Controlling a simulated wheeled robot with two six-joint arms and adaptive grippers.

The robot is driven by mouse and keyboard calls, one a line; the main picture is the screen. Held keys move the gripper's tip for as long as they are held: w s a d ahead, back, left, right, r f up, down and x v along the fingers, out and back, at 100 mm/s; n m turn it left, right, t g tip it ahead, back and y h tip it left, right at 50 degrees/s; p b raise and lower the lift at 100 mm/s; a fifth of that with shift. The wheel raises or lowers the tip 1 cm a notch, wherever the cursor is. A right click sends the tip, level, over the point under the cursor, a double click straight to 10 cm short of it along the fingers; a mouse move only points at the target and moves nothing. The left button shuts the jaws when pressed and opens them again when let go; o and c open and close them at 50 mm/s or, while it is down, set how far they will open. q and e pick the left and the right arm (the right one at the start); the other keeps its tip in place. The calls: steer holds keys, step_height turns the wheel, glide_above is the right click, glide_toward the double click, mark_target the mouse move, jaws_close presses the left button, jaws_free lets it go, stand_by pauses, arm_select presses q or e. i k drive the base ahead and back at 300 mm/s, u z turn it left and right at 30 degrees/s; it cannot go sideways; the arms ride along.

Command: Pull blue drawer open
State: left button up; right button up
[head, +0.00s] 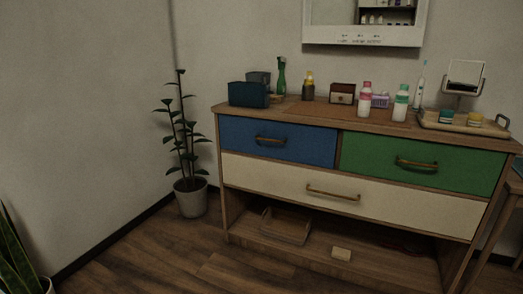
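The blue drawer (300,147) is at the upper left of a wooden dresser in the head view. Its front sits flush with the dresser and looks closed. A brass-coloured bar handle (270,140) is on its front. Beside it is a green drawer (440,178), and below both is a wide cream drawer (285,182); both look closed. Neither of my grippers is in view.
The dresser top (300,108) holds bottles, boxes and a tray (455,125) with a small mirror. A potted plant (192,198) stands left of the dresser. The wooden floor (165,255) in front is clear. A lower shelf holds a basket (285,228).

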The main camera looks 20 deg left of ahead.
mark_target(315, 145)
steer(key=z, duration=0.05)
steer(key=k, duration=0.7)
steer(key=u, duration=0.85)
steer(key=i, duration=1.85)
steer(key=z, duration=1)
